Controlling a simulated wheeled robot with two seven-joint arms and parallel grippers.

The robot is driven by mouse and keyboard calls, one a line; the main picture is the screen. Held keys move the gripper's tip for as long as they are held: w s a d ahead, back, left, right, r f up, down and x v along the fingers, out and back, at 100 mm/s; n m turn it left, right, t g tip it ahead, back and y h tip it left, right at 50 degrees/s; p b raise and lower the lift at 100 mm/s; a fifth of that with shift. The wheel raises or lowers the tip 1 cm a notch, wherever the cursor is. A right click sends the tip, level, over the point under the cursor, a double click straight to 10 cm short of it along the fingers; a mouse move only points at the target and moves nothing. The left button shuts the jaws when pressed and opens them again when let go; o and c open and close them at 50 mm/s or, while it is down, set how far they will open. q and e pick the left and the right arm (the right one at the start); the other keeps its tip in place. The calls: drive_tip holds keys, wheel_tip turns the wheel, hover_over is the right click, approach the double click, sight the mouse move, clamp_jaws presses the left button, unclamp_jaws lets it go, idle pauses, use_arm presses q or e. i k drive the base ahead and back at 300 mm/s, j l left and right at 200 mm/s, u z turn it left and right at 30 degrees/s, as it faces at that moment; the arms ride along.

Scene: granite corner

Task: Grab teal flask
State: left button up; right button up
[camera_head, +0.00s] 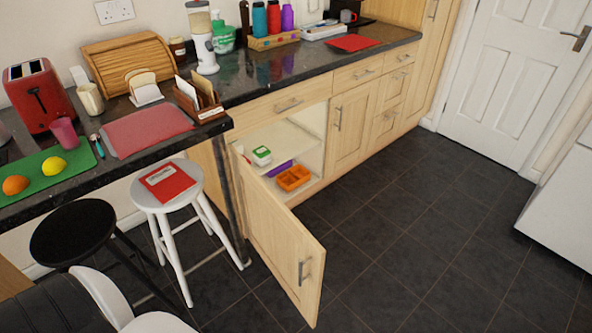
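The teal flask (259,19) stands upright in a low wooden tray (262,44) at the back of the dark granite counter. A red flask (274,17) and a purple flask (287,18) stand to its right in the same tray. The flask's base is hidden by the tray's front wall. Neither of my grippers is in view.
A cupboard door (275,245) stands open into the room below the counter. A white stool (167,190) and a black stool (72,232) stand at the left. A blender (201,45) is left of the tray. The tiled floor (420,220) is clear at centre right.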

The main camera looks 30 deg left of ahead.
sight(259, 16)
drive_tip(key=i+l+z, duration=0.6)
drive_tip(key=i, duration=0.25)
drive_tip(key=i+u, duration=0.45)
drive_tip(key=i+l+u, duration=0.2)
drive_tip(key=i+u, duration=0.2)
